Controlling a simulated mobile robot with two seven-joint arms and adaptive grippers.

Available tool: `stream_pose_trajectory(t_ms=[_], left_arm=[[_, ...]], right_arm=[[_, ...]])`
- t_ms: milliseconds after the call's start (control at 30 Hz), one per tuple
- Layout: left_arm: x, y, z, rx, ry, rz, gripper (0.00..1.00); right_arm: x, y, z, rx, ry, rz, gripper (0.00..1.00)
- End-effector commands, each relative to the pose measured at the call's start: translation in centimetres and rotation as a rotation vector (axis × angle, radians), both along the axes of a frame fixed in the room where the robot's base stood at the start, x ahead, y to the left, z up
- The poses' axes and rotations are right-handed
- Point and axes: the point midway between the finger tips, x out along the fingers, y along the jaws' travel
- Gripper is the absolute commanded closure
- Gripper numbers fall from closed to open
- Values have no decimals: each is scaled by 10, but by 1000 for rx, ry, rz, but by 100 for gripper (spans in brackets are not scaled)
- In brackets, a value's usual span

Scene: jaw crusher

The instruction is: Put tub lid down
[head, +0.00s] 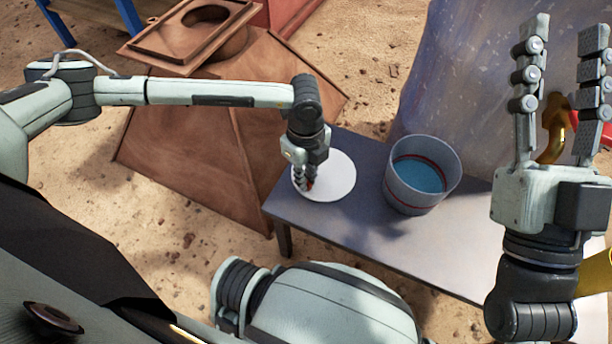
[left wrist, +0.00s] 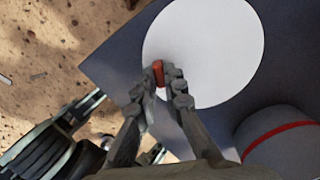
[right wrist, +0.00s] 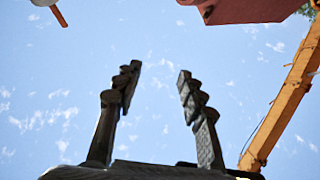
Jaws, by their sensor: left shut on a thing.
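The white round tub lid (head: 338,178) is over the left end of the grey table, left of the tub; I cannot tell whether it rests on the top. It also shows in the left wrist view (left wrist: 215,50). My left gripper (head: 306,184) points down at the lid's left part, shut on its small red handle (left wrist: 158,73). The grey tub (head: 407,190) with a red band stands open on the table, with blue inside. My right gripper (head: 562,90) is raised at the right, fingers up, open and empty, against sky in the right wrist view (right wrist: 155,95).
The grey table (head: 340,222) has its left corner near the lid. A rusty brown metal hopper (head: 190,150) stands behind my left arm. A blue-grey speckled surface (head: 470,70) rises behind the tub. Sandy ground with stones surrounds the table.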

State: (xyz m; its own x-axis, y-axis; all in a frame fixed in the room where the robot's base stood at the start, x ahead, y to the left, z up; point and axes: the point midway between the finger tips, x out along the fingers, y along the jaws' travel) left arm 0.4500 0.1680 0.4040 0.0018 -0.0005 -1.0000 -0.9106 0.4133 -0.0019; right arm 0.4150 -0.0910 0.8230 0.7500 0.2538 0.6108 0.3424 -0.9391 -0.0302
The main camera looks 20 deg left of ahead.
Motion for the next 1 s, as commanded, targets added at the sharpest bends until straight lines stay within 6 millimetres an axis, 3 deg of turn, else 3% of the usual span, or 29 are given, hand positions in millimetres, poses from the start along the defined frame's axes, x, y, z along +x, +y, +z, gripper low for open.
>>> stream_pose_trajectory(t_ms=[200, 233, 400, 767, 1000], left_arm=[[0, 0, -3, 0, 0, 0, 100], [0, 0, -2, 0, -1, 0, 88], [0, 0, -1, 0, -1, 0, 70], [0, 0, 4, -1, 0, 0, 70], [1, -1, 49, -3, -3, -1, 70]], right_arm=[[-1, -1, 1, 5, -15, -1, 60], [-2, -1, 2, 6, -20, -1, 60], [-2, -1, 3, 6, -18, -1, 60], [1, 0, 2, -1, 0, -1, 60], [9, 7, -14, -40, 127, 11, 60]])
